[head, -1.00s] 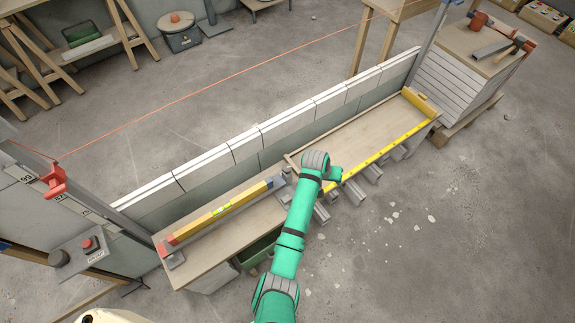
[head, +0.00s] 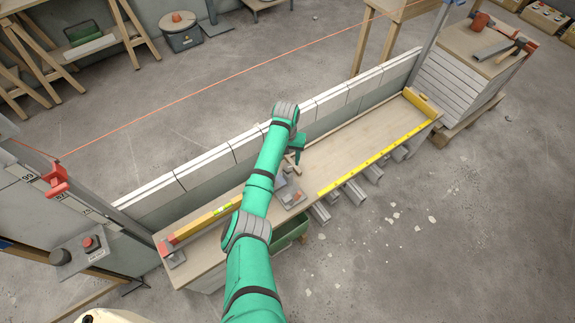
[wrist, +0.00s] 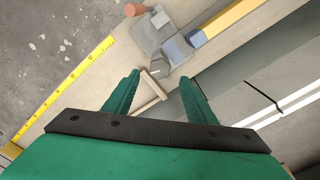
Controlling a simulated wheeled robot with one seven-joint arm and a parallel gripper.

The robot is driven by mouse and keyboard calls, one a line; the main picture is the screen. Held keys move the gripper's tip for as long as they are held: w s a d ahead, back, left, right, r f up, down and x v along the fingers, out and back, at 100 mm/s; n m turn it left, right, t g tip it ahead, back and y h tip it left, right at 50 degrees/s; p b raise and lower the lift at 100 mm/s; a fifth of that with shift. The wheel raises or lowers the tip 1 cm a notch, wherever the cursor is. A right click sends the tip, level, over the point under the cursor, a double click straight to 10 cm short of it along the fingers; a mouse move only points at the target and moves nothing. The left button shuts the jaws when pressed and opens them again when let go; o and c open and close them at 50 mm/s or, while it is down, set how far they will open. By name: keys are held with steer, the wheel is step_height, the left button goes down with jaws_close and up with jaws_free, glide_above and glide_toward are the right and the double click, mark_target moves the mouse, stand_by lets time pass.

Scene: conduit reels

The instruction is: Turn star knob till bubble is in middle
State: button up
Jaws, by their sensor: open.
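The yellow spirit level (head: 190,230) lies along the left part of the bench, with a red end at left. It also shows in the wrist view (wrist: 228,20), with a blue end piece. Its yellow-green vial (head: 222,209) is partly behind my arm, and the bubble is too small to make out. Beside the blue end is a grey bracket (wrist: 148,35) with a faceted grey piece (wrist: 174,50). I cannot tell for sure whether this is the star knob. My gripper (wrist: 159,78) is open and empty, above the bench and apart from the bracket.
A low white-block wall (head: 210,160) runs behind the bench. A yellow rule (head: 375,160) lies along the bench's front edge, with grey conduit ends (head: 355,190) sticking out below. An orange string crosses above.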

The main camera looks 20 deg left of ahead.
mark_target(287, 168)
step_height(287, 168, down, 4)
steer(key=shift+w+f, duration=0.1)
steer(key=shift+d+f, duration=0.35)
steer(key=shift+f, duration=0.2)
steer(key=shift+a+f, duration=0.15)
steer(key=shift+s+a, duration=0.2)
steer(key=shift+a, duration=0.15)
steer(key=shift+d, duration=0.15)
steer(key=c, duration=1)
